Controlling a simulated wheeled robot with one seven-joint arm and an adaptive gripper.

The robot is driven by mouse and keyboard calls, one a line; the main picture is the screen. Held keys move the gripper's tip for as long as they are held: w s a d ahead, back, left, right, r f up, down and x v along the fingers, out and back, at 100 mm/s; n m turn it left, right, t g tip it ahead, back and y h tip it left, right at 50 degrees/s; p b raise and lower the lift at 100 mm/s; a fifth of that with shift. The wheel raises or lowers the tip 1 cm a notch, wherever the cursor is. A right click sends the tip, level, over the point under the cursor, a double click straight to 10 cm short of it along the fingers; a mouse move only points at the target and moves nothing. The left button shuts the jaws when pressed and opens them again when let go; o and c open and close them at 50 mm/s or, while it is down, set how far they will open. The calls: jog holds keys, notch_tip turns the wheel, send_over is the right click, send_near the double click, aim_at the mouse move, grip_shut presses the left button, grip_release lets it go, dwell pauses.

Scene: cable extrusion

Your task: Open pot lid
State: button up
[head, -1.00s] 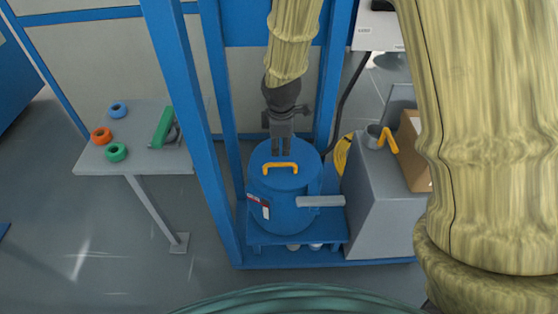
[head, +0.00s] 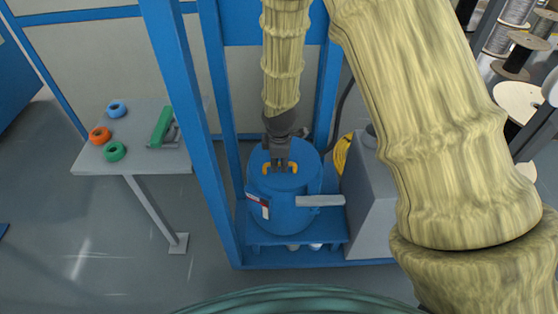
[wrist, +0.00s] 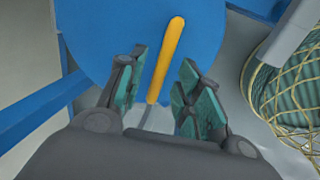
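The blue pot (head: 284,207) stands on a blue platform, with its lid (head: 262,178) on top. A yellow-orange handle (head: 294,168) is on the lid; the wrist view also shows the handle (wrist: 166,60). My gripper (head: 280,166) is at the lid handle, coming from above. In the wrist view my gripper (wrist: 160,88) is open, with one finger on each side of the handle and visible gaps to both. My fingers cover part of the handle in the head view.
Blue frame posts (head: 178,110) rise close around the pot. A grey lever (head: 320,201) sticks out at the pot's front right. A grey box (head: 375,205) stands to the right. A side table (head: 130,160) at left holds colored rings and a green-handled tool.

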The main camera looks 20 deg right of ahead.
jog(key=shift+f, duration=0.15)
grip_shut()
dwell(0.4)
